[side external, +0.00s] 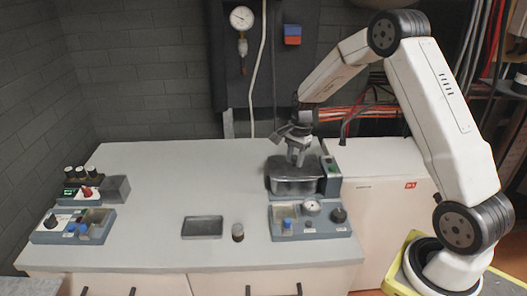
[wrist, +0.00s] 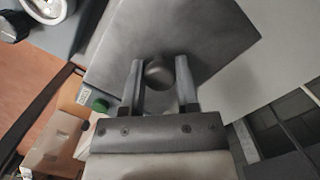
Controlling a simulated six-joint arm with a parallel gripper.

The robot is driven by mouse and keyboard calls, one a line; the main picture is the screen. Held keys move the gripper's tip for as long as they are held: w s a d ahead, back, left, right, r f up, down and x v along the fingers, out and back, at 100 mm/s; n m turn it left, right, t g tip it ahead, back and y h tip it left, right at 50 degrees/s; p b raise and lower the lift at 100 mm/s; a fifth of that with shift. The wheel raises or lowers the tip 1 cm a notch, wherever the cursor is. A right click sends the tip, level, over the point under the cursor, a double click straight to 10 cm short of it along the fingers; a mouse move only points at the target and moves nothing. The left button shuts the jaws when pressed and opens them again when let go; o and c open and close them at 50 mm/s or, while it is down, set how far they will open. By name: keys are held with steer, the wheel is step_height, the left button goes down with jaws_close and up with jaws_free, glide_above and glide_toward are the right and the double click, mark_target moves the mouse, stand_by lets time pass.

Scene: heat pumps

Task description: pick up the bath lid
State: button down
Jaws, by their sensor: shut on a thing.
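The bath lid is a flat dark grey plate with a round knob, and it shows large in the wrist view (wrist: 205,35). Its knob (wrist: 159,75) sits between my two fingers. In the side external view the lid (side external: 292,168) is at the top of the metal bath (side external: 297,186), at the right of the bench. My gripper (side external: 296,162) is above the bath, with its fingers pointing down. In the wrist view my gripper (wrist: 158,85) is shut on the lid's knob. I cannot tell whether the lid touches the bath's rim.
A control panel with a gauge (side external: 312,207) is in front of the bath. A shallow dark tray (side external: 202,227) and a small jar (side external: 238,232) stand mid-bench. Device units (side external: 73,225) with vials are at the left. The back middle of the bench is clear.

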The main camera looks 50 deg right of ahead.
steer(key=s+a+r, duration=0.4)
steer(key=s+r, duration=0.7)
steer(key=s, duration=0.2)
steer(key=shift+s+r, duration=0.25)
steer(key=shift+r, duration=0.15)
stand_by(0.6)
